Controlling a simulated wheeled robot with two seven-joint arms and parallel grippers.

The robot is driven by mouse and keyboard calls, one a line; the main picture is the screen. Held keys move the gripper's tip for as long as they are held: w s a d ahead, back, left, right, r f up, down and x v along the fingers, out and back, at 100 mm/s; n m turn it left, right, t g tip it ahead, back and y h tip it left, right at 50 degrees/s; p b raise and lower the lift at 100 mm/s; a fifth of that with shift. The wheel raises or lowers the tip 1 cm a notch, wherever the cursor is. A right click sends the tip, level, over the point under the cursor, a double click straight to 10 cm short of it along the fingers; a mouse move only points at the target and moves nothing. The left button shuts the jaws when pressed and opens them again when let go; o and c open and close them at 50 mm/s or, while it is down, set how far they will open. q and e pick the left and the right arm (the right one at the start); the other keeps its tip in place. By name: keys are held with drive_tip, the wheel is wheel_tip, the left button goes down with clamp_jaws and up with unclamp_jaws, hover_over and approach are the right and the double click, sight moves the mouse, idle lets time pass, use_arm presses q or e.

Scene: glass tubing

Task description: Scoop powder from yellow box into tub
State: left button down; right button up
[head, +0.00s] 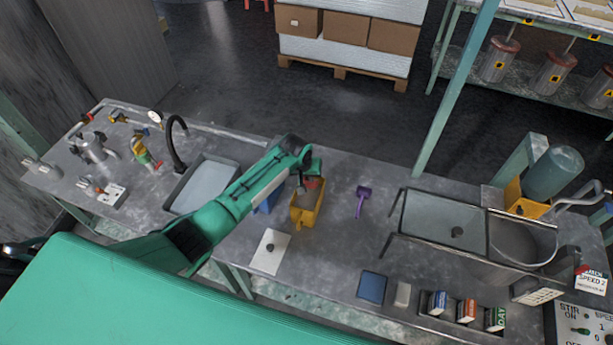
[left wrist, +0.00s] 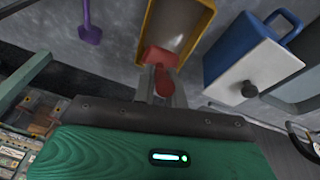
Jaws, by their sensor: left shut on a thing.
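The yellow box (head: 296,214) stands open near the middle of the bench, with greyish contents inside. My left gripper (head: 308,182) is above its far end, shut on a red object that looks like a scoop handle (left wrist: 161,57). In the left wrist view the yellow box (left wrist: 148,36) lies just beyond the fingers (left wrist: 162,85). I cannot tell how much powder the red scoop carries. A round grey tub (head: 520,240) stands at the right, beside a rectangular clear-walled tank (head: 440,219). My right gripper is not in view.
A purple scoop (head: 363,196) lies right of the yellow box. A blue box (left wrist: 228,48) and a white panel with a dark knob (head: 270,252) are to its left. A tray (head: 202,184) and black tap (head: 174,140) stand further left. Small cartons (head: 467,309) line the front right edge.

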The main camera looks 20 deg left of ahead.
use_arm(q)
drive_tip(key=shift+r+p, duration=2.55)
drive_tip(key=shift+r, duration=0.3)
drive_tip(key=shift+s+r+t+p, duration=0.1)
drive_tip(key=shift+r+t+p, duration=0.25)
drive_tip(key=shift+t+p, duration=0.25)
drive_tip(key=shift+r+t, duration=0.2)
drive_tip(key=shift+t, duration=0.5)
drive_tip(key=shift+r+t, duration=0.15)
drive_tip(key=shift+t, duration=0.35)
drive_tip(key=shift+r+t+b, duration=0.4)
drive_tip(key=shift+t+b, duration=0.4)
drive_tip(key=shift+t, duration=0.2)
drive_tip(key=shift+r+t, duration=0.4)
